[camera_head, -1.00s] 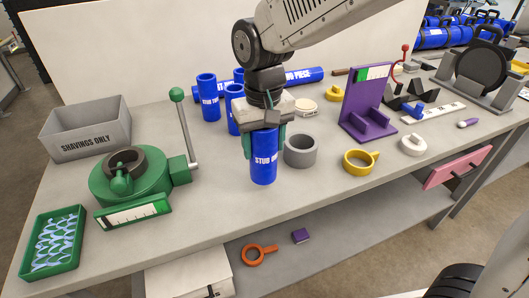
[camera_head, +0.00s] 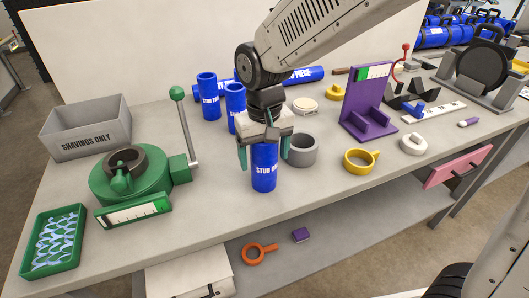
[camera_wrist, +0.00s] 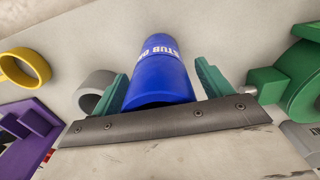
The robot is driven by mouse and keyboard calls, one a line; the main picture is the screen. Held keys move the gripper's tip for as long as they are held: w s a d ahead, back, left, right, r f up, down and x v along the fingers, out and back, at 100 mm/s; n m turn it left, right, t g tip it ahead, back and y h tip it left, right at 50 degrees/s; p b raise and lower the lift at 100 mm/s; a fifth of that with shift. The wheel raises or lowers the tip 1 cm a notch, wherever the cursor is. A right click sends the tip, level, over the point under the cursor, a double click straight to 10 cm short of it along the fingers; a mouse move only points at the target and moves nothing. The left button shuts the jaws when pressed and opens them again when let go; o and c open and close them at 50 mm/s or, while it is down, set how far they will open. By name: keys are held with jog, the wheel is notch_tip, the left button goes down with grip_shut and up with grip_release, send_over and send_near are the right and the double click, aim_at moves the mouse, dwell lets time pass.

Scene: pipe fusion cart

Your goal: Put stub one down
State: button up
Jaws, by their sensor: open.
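Stub one, a blue cylinder with white "STUB" lettering (camera_head: 264,172), stands upright on the grey bench near its front edge. It also shows in the wrist view (camera_wrist: 158,72), between the two green fingers. My gripper (camera_head: 264,160) is open around the upper part of the stub. In the head view a gap shows between the left finger and the stub; the right finger is close to its other side. The stub's top is hidden under the gripper in the head view.
A grey ring (camera_head: 302,150) stands close to the right of the stub. A green clamp fixture with a lever (camera_head: 130,185) is at left. Behind are two more blue stubs (camera_head: 208,97) (camera_head: 235,108). A yellow ring (camera_head: 360,161) and purple stand (camera_head: 368,122) are at right.

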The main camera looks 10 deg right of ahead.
notch_tip(320, 180, up, 12)
jog(key=shift+r, duration=0.2)
jog(key=s+d+r+m, duration=0.2)
jog(key=s+d, duration=0.6)
jog(key=d, duration=0.5)
jog(key=s+d+f+m+t, duration=0.1)
jog(key=s+d+f, duration=0.3)
jog(key=s+d, duration=0.4)
jog(key=s, duration=0.3)
jog(key=shift+s+d+f, duration=0.2)
jog(key=shift+f, duration=0.1)
